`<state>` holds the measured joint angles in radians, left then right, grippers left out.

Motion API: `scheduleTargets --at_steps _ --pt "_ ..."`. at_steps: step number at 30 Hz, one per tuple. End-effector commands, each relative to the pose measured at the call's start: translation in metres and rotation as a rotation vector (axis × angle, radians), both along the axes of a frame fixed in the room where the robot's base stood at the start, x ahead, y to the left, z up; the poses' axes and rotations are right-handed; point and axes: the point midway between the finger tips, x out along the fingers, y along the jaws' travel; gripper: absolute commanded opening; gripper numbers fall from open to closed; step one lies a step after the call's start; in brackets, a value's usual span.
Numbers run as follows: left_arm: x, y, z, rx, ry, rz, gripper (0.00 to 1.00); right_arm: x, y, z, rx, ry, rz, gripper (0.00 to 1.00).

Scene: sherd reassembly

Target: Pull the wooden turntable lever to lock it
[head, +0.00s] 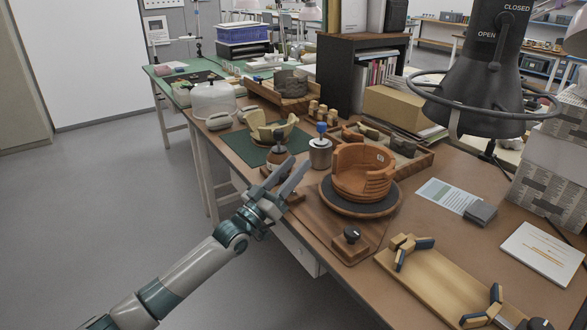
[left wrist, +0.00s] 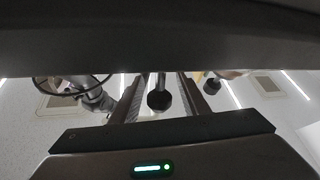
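The turntable (head: 338,206) has a dark round top with a wooden rim on a wooden base, and a partly rebuilt terracotta pot (head: 350,172) stands on it. Beyond my left gripper (head: 296,165) is an upright handle with a dark round knob (head: 279,137), which I take for the lever. The gripper is open, its two fingers apart and overlapping the handle's lower part in the head view. The left wrist view shows a dark knob (left wrist: 159,100) between the fingers, with no clear contact. My right gripper is not in view.
A metal canister with a blue knob (head: 320,152) is behind the gripper. A wooden board with clamps (head: 430,285) lies at right, below a large black lamp-like fixture (head: 480,95). The floor at left is clear.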

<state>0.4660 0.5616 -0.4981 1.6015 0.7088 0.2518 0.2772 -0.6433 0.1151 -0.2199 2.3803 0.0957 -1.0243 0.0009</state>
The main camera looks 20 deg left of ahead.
Motion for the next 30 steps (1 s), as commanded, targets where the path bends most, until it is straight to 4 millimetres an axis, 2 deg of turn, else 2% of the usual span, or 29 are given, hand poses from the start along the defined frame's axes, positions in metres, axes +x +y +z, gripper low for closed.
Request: scheduleTargets --at_steps 8,14,30 --pt "-0.004 0.002 -0.002 0.001 0.000 0.000 0.41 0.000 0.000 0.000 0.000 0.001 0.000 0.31" --pt "-0.019 0.009 -0.010 0.000 0.000 0.000 0.41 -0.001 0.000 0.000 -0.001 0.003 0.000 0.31" --pt "-0.099 0.046 -0.053 0.002 0.002 0.001 0.41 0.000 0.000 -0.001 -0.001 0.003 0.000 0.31"
